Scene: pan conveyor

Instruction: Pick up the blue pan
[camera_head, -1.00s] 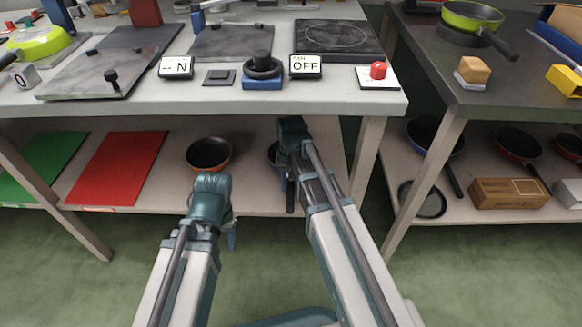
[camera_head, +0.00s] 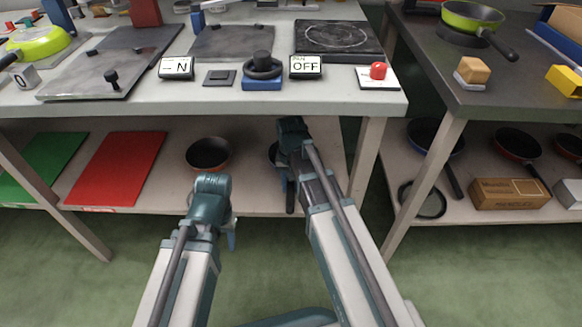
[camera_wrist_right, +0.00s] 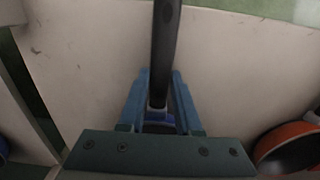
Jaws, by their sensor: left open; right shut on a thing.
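The blue pan (camera_head: 272,152) is on the lower shelf of the near table, mostly hidden behind my right arm in the head view. Its dark handle (camera_head: 290,198) points towards the front edge of the shelf. My right gripper (camera_head: 285,178) is shut on this handle. In the right wrist view the dark handle (camera_wrist_right: 165,55) runs between the blue fingers (camera_wrist_right: 158,95), and a bit of blue shows at their base. My left gripper (camera_head: 231,236) is open and empty in front of the shelf, mostly hidden by its own wrist.
An orange pan (camera_head: 208,153) stands on the same shelf, left of the blue pan. Red (camera_head: 115,168) and green (camera_head: 42,165) mats lie further left. A table leg (camera_head: 367,150) stands to the right. Another blue pan (camera_head: 428,135) is on the right table's lower shelf.

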